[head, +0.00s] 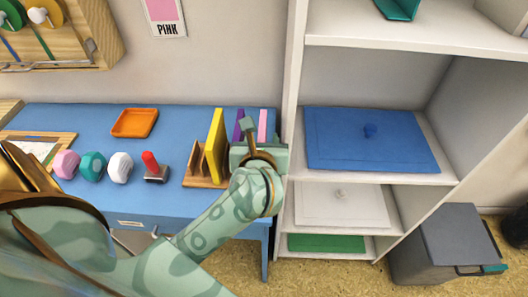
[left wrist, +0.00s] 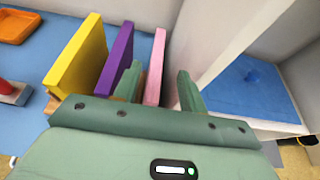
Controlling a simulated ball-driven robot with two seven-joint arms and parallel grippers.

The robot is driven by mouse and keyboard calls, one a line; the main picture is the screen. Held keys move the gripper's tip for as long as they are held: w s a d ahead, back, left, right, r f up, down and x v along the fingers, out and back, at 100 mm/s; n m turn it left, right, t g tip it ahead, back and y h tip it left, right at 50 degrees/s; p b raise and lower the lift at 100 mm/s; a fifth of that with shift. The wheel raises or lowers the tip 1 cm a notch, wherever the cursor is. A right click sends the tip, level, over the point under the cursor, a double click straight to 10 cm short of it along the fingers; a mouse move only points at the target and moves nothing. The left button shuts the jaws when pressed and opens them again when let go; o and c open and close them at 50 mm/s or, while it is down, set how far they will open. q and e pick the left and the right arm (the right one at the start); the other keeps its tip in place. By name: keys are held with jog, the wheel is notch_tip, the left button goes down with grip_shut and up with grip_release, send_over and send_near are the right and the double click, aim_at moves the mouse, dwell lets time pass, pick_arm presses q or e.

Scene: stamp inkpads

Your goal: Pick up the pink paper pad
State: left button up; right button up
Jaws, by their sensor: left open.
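The pink paper pad (head: 263,122) stands upright at the right end of a row of pads on the blue table. In the left wrist view the pink pad (left wrist: 155,68) shows between the two fingers of my left gripper (left wrist: 160,88), which is open. In the head view my left gripper (head: 258,145) is at the right end of the rack and hides the pad's lower part. I cannot tell whether a finger touches the pad. My right gripper is not in view.
A purple pad (left wrist: 115,58) and a yellow pad (head: 215,145) stand left of it, by the wooden rack (head: 203,180). A white shelf (head: 292,110) rises close on the right. A red-handled stamp (head: 152,165), several inkpads and an orange tray (head: 134,123) are on the table.

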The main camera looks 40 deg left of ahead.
aim_at(262, 132)
pick_arm(q)
jog(key=b+x, duration=0.1)
jog(key=x, duration=0.1)
jog(key=b+x, duration=0.2)
jog(key=x, duration=0.1)
jog(key=shift+a+f, duration=0.15)
jog(key=shift+f, duration=0.2)
jog(key=shift+w+a, duration=0.1)
jog(key=shift+r, duration=0.15)
grip_shut()
